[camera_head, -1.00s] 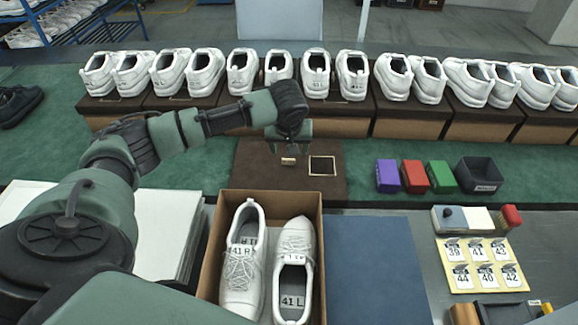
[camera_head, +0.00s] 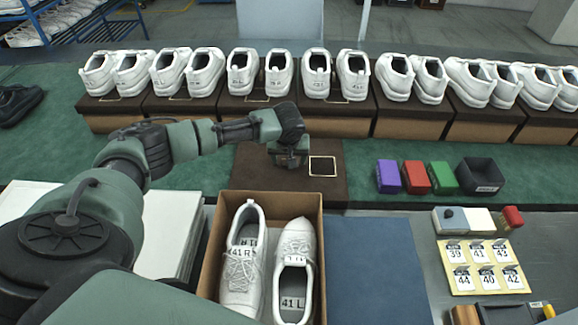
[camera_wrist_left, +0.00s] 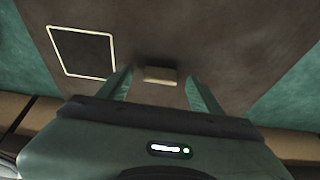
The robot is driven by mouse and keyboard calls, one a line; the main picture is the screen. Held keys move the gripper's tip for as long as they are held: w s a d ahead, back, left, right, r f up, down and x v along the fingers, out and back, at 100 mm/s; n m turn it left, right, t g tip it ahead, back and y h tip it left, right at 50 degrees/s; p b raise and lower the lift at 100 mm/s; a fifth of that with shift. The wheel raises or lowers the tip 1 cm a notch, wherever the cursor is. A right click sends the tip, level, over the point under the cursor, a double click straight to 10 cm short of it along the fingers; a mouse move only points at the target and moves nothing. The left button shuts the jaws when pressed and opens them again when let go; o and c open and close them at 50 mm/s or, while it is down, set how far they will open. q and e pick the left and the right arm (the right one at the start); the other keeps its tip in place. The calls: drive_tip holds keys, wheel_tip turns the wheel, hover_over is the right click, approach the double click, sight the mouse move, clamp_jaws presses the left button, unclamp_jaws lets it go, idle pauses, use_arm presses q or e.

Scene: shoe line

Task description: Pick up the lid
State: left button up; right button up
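The lid looks to be the flat dark brown panel (camera_head: 247,178), lying on the green surface behind the shoe box. It carries a beige square outline (camera_head: 322,167) and a small tan block (camera_wrist_left: 160,75) like a handle. My left gripper (camera_head: 288,161) is over the panel and hides the block in the head view. In the left wrist view the lid (camera_wrist_left: 240,40) fills most of the picture. The two fingers of my left gripper (camera_wrist_left: 160,83) stand apart, one on each side of the block, with gaps between. My right gripper is not in view.
An open box (camera_head: 212,265) holding two white shoes (camera_head: 242,262) stands in front of the panel. Shoes on brown boxes (camera_head: 410,122) line the back. A blue mat (camera_head: 378,265) is bare.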

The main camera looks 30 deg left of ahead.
use_arm(q)
clamp_jaws()
wheel_tip(320, 180, up, 20)
drive_tip(key=b, duration=0.1)
idle(0.5)
